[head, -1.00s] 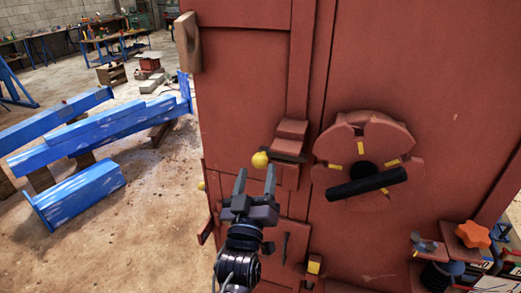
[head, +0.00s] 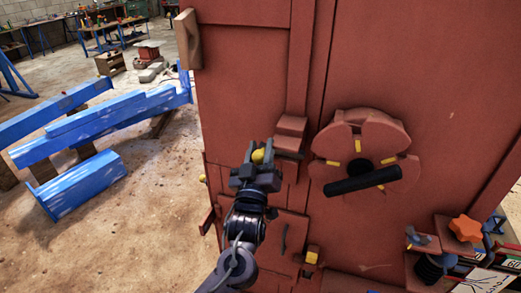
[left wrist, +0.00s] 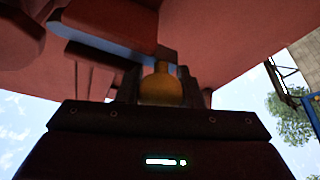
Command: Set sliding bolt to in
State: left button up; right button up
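The sliding bolt's yellow ball knob (head: 258,156) sits at the left of a red-brown block (head: 291,134) on the machine's front. It also shows in the left wrist view (left wrist: 162,88), beside a grey bar (left wrist: 100,57) that runs under the block. My left gripper (head: 261,152) is at the knob, with one finger on each side. The fingers stand closer together than before and appear shut on the knob. They hide part of it and most of the bolt's bar in the head view. My right gripper is not in view.
A round red-brown wheel with a black handle (head: 362,180) is right of the bolt. An orange star knob (head: 466,228) is at lower right. A small yellow-marked latch (head: 311,257) sits below. Blue beams (head: 80,185) lie on the floor at left.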

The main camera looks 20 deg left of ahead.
aim_at(279, 154)
pick_arm(q)
grip_shut()
jog(key=d+b, duration=0.1)
jog(key=d, duration=0.3)
jog(key=shift+d, duration=0.2)
jog(key=shift+a, duration=0.1)
jog(key=o, duration=0.5)
grip_release()
jog(key=shift+o, duration=1)
jog(key=shift+d, duration=0.25)
jog(key=shift+a, duration=0.1)
